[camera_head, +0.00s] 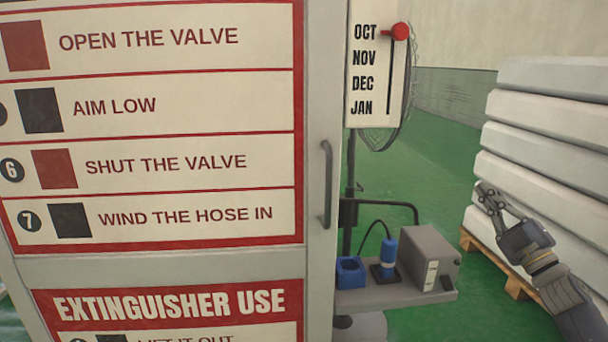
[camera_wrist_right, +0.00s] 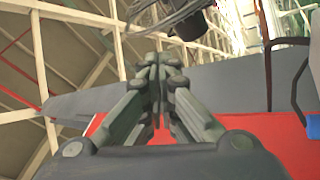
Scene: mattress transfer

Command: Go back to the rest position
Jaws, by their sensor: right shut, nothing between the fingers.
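My right gripper (camera_head: 490,197) shows at the right of the head view, in front of a stack of white mattresses (camera_head: 555,130). In the right wrist view my right gripper (camera_wrist_right: 160,75) is shut, its fingertips together with nothing between them. The fingers point up into the picture there. In the head view I cannot tell whether it touches the stack. My left gripper is not in view.
A cabinet (camera_head: 318,60) with instruction signs fills the left and middle. A small shelf (camera_head: 390,297) holds a grey box (camera_head: 430,255) and blue items. The mattresses stand on a wooden pallet (camera_head: 497,265). Green floor (camera_head: 440,165) lies open behind the shelf.

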